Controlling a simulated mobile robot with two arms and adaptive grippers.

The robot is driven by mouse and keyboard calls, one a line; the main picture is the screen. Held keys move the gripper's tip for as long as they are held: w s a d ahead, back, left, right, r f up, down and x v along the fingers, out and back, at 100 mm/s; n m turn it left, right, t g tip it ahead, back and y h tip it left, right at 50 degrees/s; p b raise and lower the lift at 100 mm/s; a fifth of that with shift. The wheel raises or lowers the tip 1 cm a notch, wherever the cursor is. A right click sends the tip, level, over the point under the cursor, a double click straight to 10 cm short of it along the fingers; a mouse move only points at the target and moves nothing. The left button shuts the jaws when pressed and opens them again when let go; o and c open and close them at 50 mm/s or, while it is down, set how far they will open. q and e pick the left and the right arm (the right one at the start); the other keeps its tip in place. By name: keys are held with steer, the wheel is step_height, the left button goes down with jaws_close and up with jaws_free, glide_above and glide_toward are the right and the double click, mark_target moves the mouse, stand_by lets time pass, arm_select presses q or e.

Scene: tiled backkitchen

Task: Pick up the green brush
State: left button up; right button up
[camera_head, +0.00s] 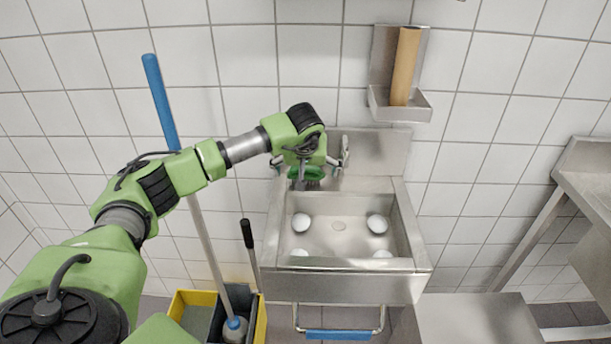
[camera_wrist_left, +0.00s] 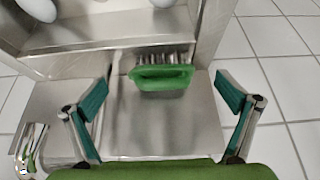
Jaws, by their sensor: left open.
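The green brush (camera_wrist_left: 161,77) lies on the steel ledge of the sink (camera_wrist_left: 185,115) in the left wrist view, with its grey bristles pointing away from my gripper. It also shows in the head view (camera_head: 308,174), partly hidden under my wrist, at the back left of the sink (camera_head: 340,282). My left gripper (camera_wrist_left: 161,84) is open and empty. Its two teal fingers are spread wide, one on either side of the brush, with a clear gap to each end. In the head view my left gripper (camera_head: 305,167) is over the sink's back ledge. My right gripper is not in view.
A faucet (camera_head: 344,150) stands close right of my gripper. Several white rounded items (camera_head: 377,223) lie in the basin. A wall shelf (camera_head: 400,106) holds a brown roll (camera_head: 404,66). A blue-handled mop (camera_head: 160,100) stands in a bucket (camera_head: 190,300) at left.

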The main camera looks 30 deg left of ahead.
mark_target(306, 170)
arm_select(q)
steer(key=shift+w+a+f+b, duration=0.15)
steer(key=shift+w+a+b, duration=0.15)
steer(key=shift+w, duration=0.25)
steer(key=shift+w+a+f+b, duration=0.15)
steer(key=shift+w+a, duration=0.2)
steer(key=shift+w, duration=0.2)
steer(key=shift+b+x, duration=0.7)
steer(key=shift+x, duration=0.15)
steer(key=shift+w+f+b, duration=0.15)
steer(key=shift+f+b, duration=0.15)
steer(key=shift+f, duration=0.1)
steer(key=shift+a, duration=0.1)
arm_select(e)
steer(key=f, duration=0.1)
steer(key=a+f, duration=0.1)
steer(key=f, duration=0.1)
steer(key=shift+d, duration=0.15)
arm_select(q)
steer(key=c, duration=1.4)
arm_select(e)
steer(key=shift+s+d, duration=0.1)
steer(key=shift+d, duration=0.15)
arm_select(q)
steer(key=shift+r, duration=0.15)
